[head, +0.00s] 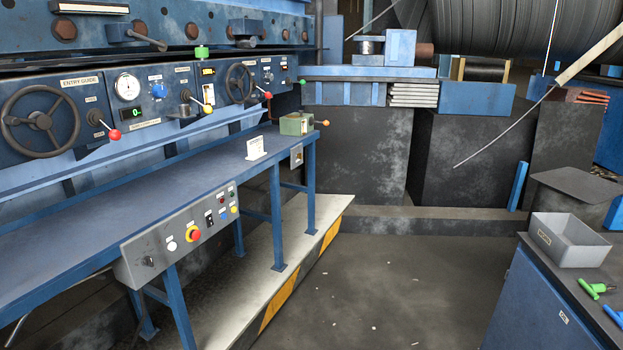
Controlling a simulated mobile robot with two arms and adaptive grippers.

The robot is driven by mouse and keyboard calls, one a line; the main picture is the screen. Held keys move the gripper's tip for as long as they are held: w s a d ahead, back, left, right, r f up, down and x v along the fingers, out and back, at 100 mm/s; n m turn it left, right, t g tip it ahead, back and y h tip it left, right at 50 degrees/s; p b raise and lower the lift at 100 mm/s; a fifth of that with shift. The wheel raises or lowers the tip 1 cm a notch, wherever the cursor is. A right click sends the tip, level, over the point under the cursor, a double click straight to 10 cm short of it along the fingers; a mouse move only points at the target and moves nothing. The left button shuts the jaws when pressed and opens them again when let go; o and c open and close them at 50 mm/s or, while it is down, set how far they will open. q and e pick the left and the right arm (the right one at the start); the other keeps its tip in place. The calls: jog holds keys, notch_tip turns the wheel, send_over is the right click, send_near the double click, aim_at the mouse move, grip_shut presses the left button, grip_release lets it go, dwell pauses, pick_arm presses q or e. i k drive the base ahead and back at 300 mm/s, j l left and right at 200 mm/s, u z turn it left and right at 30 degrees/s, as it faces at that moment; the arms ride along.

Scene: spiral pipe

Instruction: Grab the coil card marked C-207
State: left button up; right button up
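A small white card (256,147) stands upright on the blue bench, toward its far right end. It has faint print that is too small to read, so I cannot tell whether it says C-207. Another pale tag (208,96) hangs on the control panel above the bench, and its print is also unreadable. Neither of my grippers shows in the head view.
The blue bench (150,205) runs along the left, with a button box (185,238) on its front. A green box (296,124) sits at its far end. A grey bin (570,240) stands on a cabinet at right. The middle floor is clear.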

aim_at(255, 147)
jog(key=i+j+u, duration=0.1)
jog(key=i+u, duration=0.15)
jog(key=i, duration=0.25)
jog(key=i+u, duration=0.25)
jog(key=i, duration=0.3)
jog(key=i+l+u, duration=0.25)
jog(key=i, duration=0.25)
jog(key=i+l+u, duration=0.25)
jog(key=i, duration=0.25)
jog(key=j, duration=0.1)
